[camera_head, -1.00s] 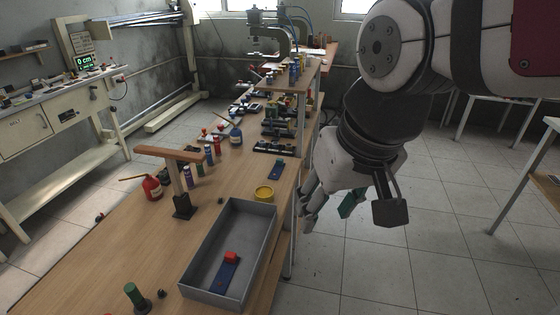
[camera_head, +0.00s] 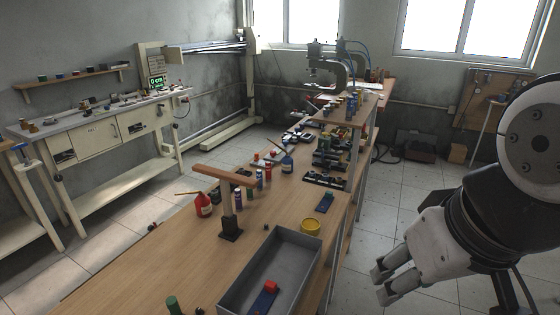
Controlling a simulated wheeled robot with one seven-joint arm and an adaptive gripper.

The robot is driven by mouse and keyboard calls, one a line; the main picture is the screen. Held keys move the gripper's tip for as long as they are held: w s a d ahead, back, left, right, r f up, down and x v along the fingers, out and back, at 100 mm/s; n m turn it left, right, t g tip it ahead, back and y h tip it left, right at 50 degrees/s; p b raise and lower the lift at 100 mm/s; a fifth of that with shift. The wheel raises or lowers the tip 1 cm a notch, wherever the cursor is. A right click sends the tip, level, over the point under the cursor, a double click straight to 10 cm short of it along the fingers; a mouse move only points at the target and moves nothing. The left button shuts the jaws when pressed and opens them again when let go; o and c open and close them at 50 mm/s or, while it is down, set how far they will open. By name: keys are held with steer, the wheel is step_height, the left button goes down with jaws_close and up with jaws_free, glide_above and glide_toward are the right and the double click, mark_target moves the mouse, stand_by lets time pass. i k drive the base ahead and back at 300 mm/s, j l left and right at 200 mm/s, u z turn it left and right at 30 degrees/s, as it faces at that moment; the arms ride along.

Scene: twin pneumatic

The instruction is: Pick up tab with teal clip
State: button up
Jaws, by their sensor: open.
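A blue tab with a small teal-green clip (camera_head: 325,202) lies flat on the wooden table, just beyond the yellow round container. A second blue tab with a red clip (camera_head: 262,299) lies inside the grey tray (camera_head: 290,238). My gripper (camera_head: 378,285) is to the right of the table, over the floor and well apart from both tabs. Its fingers point left and are spread open. I see nothing between them, though the far side of the gripper is hidden.
A yellow container (camera_head: 310,226) stands behind the tray. A wooden T-shaped stand (camera_head: 230,215), a red bottle (camera_head: 203,206) and several small cylinders are on the left. Black fixtures (camera_head: 324,179) lie behind the teal-clip tab. Open floor is beside the table.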

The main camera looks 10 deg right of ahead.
mark_target(324, 203)
steer(key=i+l, duration=0.65)
steer(key=l, duration=0.3)
steer(key=i+l+u, duration=0.1)
steer(key=i+l, duration=0.55)
steer(key=l, duration=0.3)
